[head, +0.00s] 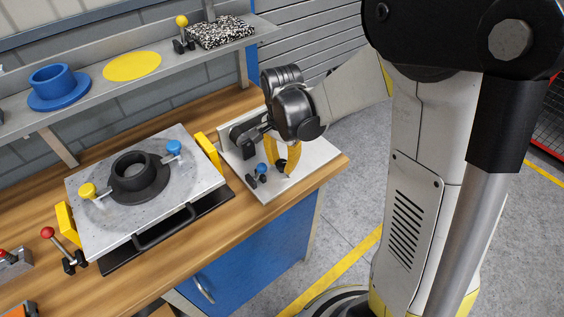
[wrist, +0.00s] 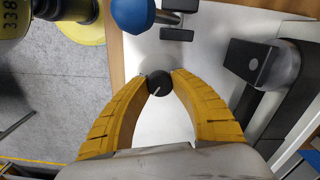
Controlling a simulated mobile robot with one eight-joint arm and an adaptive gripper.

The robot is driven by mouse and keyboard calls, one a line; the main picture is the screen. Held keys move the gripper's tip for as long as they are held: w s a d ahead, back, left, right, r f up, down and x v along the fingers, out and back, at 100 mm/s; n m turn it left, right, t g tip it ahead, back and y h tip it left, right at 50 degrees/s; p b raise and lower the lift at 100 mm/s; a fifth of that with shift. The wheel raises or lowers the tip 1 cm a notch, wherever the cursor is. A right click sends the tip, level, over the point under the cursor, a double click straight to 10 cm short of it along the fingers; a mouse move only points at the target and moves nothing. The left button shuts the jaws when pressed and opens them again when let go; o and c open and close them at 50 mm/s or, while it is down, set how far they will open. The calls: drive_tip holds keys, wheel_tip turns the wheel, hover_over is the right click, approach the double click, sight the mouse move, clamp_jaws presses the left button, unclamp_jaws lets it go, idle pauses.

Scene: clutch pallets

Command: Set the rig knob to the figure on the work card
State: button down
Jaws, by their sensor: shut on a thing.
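The rig is a pale plate (head: 312,158) at the right end of the wooden bench. Its small black round knob (wrist: 159,83) has a white pointer line, which slants down-left in the wrist view. My gripper (wrist: 160,80) is shut on the knob, with one yellow fingertip on each side of it. In the head view my gripper (head: 282,168) reaches down onto the plate and mostly hides the knob. I cannot make out a scale around the knob. I see no readable work card in either view.
A blue-ball lever (wrist: 132,14) stands close beside the knob, and a black clamp-like part (wrist: 260,66) is on the other side. A grey fixture plate (head: 95,215) with a black flanged ring (head: 137,178) lies left. A shelf (head: 190,60) runs behind the bench.

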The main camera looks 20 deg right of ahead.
sight(283, 165)
drive_tip(key=c, duration=1)
unclamp_jaws()
drive_tip(key=shift+r, duration=0.1)
wheel_tip(283, 165, up, 12)
drive_tip(key=shift+f, duration=0.1)
drive_tip(key=s+n+t, duration=0.2)
drive_tip(key=s+n, duration=0.1)
drive_tip(key=s, duration=0.1)
drive_tip(key=s+r+n+t, duration=0.1)
drive_tip(key=s+n+t, duration=0.1)
drive_tip(key=s+n, duration=0.2)
drive_tip(key=s+r+n+t, duration=0.1)
drive_tip(key=s+n+t, duration=0.2)
drive_tip(key=s+n, duration=0.1)
drive_tip(key=shift+s+r, duration=0.25)
drive_tip(key=shift+s, duration=0.1)
